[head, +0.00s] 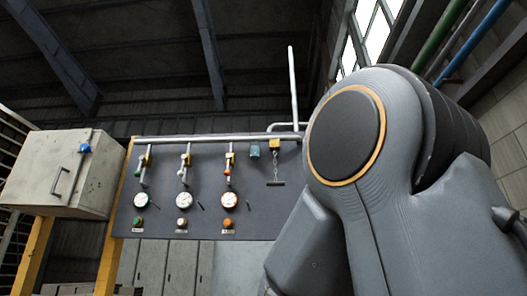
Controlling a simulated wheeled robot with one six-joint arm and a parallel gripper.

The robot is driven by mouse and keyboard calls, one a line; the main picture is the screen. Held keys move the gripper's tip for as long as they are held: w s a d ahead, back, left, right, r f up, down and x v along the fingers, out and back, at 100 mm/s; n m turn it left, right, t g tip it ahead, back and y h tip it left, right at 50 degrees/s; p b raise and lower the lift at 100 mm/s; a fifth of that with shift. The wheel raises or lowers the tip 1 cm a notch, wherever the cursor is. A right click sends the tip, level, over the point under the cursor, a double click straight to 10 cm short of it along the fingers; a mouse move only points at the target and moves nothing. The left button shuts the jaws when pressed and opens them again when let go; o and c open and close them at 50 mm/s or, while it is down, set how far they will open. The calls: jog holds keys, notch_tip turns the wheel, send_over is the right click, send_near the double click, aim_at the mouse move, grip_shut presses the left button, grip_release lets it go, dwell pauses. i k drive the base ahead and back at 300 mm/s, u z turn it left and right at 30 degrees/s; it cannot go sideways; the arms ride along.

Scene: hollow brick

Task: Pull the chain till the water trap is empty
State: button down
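A short chain (275,165) hangs at the right end of a dark wall panel. It drops from a yellow block (274,145) and ends in a dark horizontal pull bar (275,184). A small teal fitting (254,150) sits just left of the yellow block. I cannot tell which part is the water trap, nor see any water level. My gripper is out of view; only a large grey part of my arm fills the right side, to the right of the chain.
The panel (160,225) carries a long grey pipe, several valves, and white gauges (183,200) above coloured buttons. A pale cabinet box (60,170) with a handle stands at left, by a yellow post (108,260). Grey lockers (165,268) stand below.

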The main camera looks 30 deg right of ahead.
aim_at(274, 183)
jog(key=z, duration=0.05)
jog(key=k, duration=0.6)
jog(key=u, duration=0.5)
jog(key=i, duration=1.05)
jog(key=z, duration=0.5)
